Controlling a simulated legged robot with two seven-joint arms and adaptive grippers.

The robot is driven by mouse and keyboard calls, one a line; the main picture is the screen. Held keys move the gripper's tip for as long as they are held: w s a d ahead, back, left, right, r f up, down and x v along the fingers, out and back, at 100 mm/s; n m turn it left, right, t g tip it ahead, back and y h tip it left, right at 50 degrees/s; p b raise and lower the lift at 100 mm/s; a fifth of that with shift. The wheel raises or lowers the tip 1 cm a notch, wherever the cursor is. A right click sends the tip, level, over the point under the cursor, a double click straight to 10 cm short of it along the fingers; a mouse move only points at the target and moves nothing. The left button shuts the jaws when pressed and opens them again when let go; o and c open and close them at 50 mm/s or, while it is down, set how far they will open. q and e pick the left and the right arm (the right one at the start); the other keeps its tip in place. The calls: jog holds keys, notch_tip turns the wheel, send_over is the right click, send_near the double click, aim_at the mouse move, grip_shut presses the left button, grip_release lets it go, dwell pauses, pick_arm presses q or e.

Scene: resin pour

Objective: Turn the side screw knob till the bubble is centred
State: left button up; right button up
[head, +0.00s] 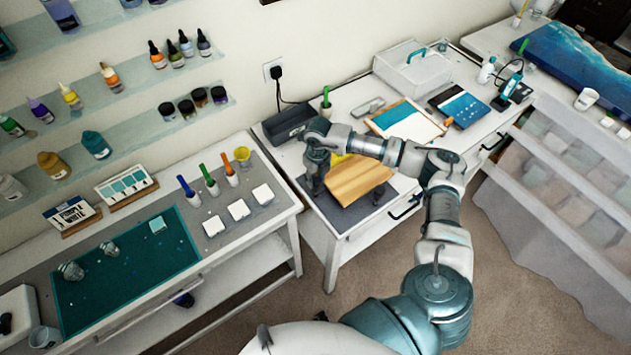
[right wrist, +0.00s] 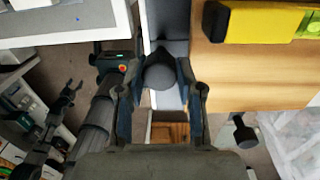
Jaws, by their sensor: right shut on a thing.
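My right gripper (head: 316,178) reaches down at the left edge of the wooden board (head: 360,178), which lies on a dark plate on the white bench. In the right wrist view its fingers (right wrist: 162,92) are shut on a round dark grey knob (right wrist: 162,72) beside the board (right wrist: 245,75). A yellow spirit level (right wrist: 265,22) lies on the board, with a green vial (right wrist: 309,24) at the picture's edge. The bubble's position cannot be made out.
Another dark knob (right wrist: 243,132) shows below the board. A dark grey box (head: 290,122) stands behind my gripper, and a wood-framed panel (head: 406,120) lies to the right. A separate bench with a green mat (head: 125,265) is at left, across a gap.

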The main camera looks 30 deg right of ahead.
jog(key=n, duration=0.1)
jog(key=n+b, duration=0.2)
jog(key=shift+w+d+r+n, duration=0.1)
jog(key=shift+w+n, duration=0.15)
jog(key=shift+n, duration=0.05)
jog(key=n+b, duration=0.2)
jog(key=n, duration=0.1)
jog(key=shift+n+b, duration=0.3)
jog(key=n+b, duration=0.2)
jog(key=n, duration=0.1)
jog(key=shift+n, duration=0.3)
jog(key=shift+r+n+b, duration=0.15)
jog(key=shift+n+b, duration=0.55)
jog(key=shift+n, duration=0.8)
jog(key=o, duration=1.1)
jog(key=shift+c, duration=0.2)
jog(key=shift+o, duration=0.6)
jog(key=shift+s, duration=0.1)
